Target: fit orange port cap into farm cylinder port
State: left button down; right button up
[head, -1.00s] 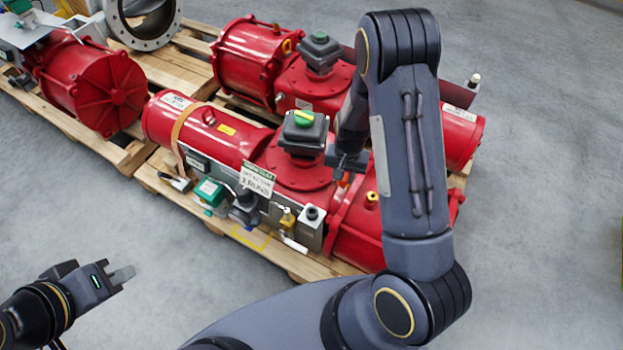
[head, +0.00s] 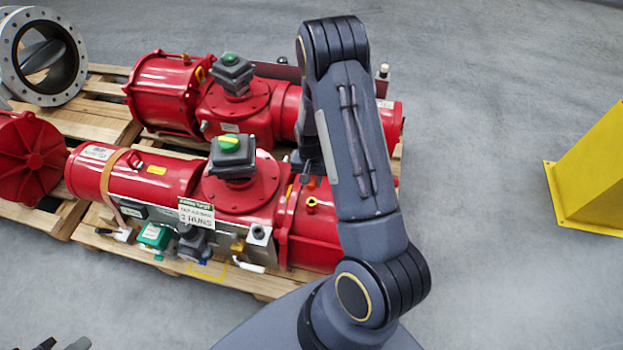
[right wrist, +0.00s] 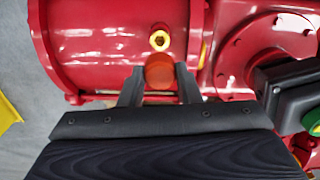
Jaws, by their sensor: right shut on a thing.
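My right gripper (right wrist: 159,88) is shut on the orange port cap (right wrist: 159,73), which sits between its two fingertips. In the right wrist view, a brass-coloured ringed port (right wrist: 159,39) on the red cylinder (right wrist: 110,35) lies just beyond the cap in the picture. Whether the cap touches the cylinder cannot be told. In the head view, the right gripper (head: 308,174) is partly hidden by my forearm, just above the port (head: 311,203) on the near red cylinder (head: 318,230). My left gripper (head: 70,344) barely shows at the bottom left edge.
A dark box with a green knob (head: 232,157) stands on the near actuator, left of my right gripper. A second red actuator (head: 165,92) lies behind. Wooden pallets (head: 95,120) carry them.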

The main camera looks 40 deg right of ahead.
aim_at(312, 190)
jog(key=shift+f+b, duration=2.3)
jog(key=shift+f, duration=0.55)
jog(key=shift+b, duration=0.4)
jog(key=shift+f, duration=0.2)
jog(key=shift+f+b, duration=0.3)
jog(key=shift+b, duration=0.2)
jog(key=shift+f+b, duration=1.05)
jog(key=shift+f, duration=0.1)
jog(key=o, duration=1)
jog(key=shift+r, duration=0.1)
jog(key=shift+r, duration=3.85)
